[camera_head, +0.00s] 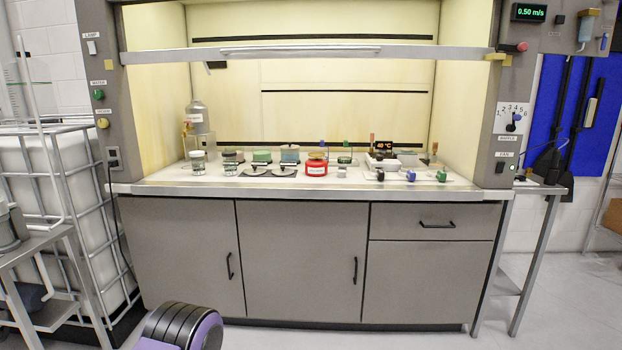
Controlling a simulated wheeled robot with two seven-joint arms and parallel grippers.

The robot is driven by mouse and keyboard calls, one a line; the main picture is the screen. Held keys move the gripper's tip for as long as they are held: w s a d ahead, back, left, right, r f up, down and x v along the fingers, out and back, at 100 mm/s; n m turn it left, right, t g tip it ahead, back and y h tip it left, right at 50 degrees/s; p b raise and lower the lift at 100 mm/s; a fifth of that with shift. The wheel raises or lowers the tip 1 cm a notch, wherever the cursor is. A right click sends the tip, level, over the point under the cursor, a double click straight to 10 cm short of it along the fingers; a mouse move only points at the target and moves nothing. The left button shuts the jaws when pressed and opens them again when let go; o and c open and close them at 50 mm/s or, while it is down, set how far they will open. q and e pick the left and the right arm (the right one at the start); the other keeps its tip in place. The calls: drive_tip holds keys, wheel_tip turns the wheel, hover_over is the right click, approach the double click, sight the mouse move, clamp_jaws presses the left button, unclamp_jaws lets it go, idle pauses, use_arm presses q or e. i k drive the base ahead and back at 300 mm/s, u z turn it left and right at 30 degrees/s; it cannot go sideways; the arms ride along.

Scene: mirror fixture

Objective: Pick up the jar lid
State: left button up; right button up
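Two small pale flat pieces with raised middles, which look like lids, lie on a dark mat (270,174) on the fume hood worktop; I see a left one (254,170) and a right one (284,170). Two small glass jars stand left of the mat: one (197,161) at far left and one (230,163) beside it. A red-banded container (317,166) stands right of the mat. The pieces are too small to tell which is the jar lid. Neither of my grippers is in view.
The hood sash (310,53) is raised, leaving the front open. A metal cart (35,245) stands at left.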

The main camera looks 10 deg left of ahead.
sight(255, 170)
drive_tip(key=u, duration=1.25)
drive_tip(key=i, duration=1.7)
drive_tip(key=z, duration=0.65)
